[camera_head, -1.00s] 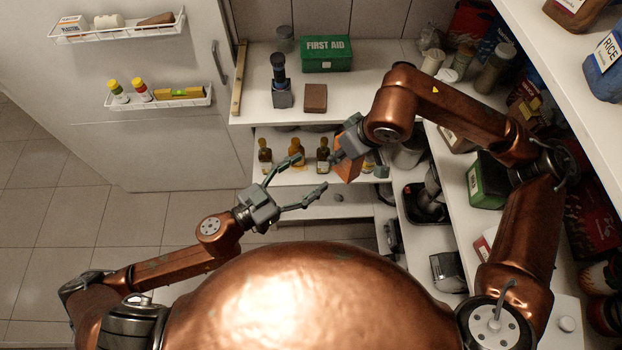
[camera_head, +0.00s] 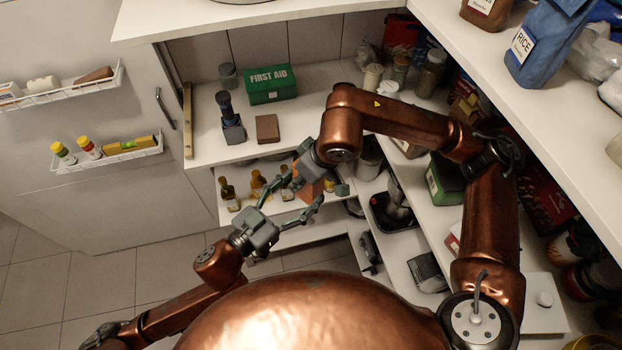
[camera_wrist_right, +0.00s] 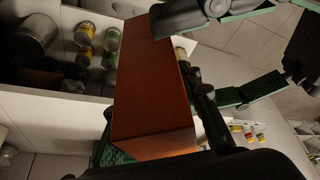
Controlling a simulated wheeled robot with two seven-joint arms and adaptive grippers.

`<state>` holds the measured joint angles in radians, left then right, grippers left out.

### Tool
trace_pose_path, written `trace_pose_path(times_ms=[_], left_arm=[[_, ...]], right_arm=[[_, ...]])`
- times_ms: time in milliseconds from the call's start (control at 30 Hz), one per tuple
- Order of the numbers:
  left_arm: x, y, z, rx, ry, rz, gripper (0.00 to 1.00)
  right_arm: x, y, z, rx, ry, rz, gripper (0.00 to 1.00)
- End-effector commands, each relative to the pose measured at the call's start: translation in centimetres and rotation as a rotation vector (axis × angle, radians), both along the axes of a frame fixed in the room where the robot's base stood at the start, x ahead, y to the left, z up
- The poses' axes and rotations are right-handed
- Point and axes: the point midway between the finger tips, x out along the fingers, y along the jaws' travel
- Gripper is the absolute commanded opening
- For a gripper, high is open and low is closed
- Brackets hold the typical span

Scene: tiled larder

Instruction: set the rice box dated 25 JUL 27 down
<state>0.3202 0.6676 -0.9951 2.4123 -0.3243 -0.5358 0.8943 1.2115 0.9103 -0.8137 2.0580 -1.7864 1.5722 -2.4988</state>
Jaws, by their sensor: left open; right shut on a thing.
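My right gripper (camera_head: 320,184) is shut on a plain orange-brown box (camera_head: 308,190), held in the air in front of the shelves. The box (camera_wrist_right: 155,95) fills the middle of the right wrist view, long side upright in the picture. No date or label shows on its visible faces, so I cannot tell whether it is the box dated 25 JUL 27. My left gripper (camera_head: 296,196) is open, its fingers spread close to the box. I cannot tell whether they touch it. Part of the box is hidden behind my right gripper.
A white shelf holds a green first aid box (camera_head: 272,85), a brown block (camera_head: 267,129) and a dark device (camera_head: 231,118). Bottles (camera_head: 229,194) stand on the shelf below. A blue rice bag (camera_head: 545,42) stands on the upper right shelf. Bare upper shelf surface (camera_head: 490,65) lies left of it.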

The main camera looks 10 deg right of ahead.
Motion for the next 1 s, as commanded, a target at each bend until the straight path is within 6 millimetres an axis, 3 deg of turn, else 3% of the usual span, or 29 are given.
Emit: trace_pose_path(times_ms=[233,633,1000], left_arm=[[1.8,-2.5,0.1,-0.002,-0.001,-0.001,0.67],[2.2,-3.0,0.0,0.001,-0.001,0.0,0.67],[2.2,-3.0,0.0,-0.001,-0.001,-0.001,0.43]], right_arm=[[0.0,0.0,0.1,0.001,-0.001,0.0,0.0],[0.0,0.0,0.1,0.001,-0.001,0.0,0.0],[0.0,0.0,0.1,0.001,-0.002,0.0,0.0]])
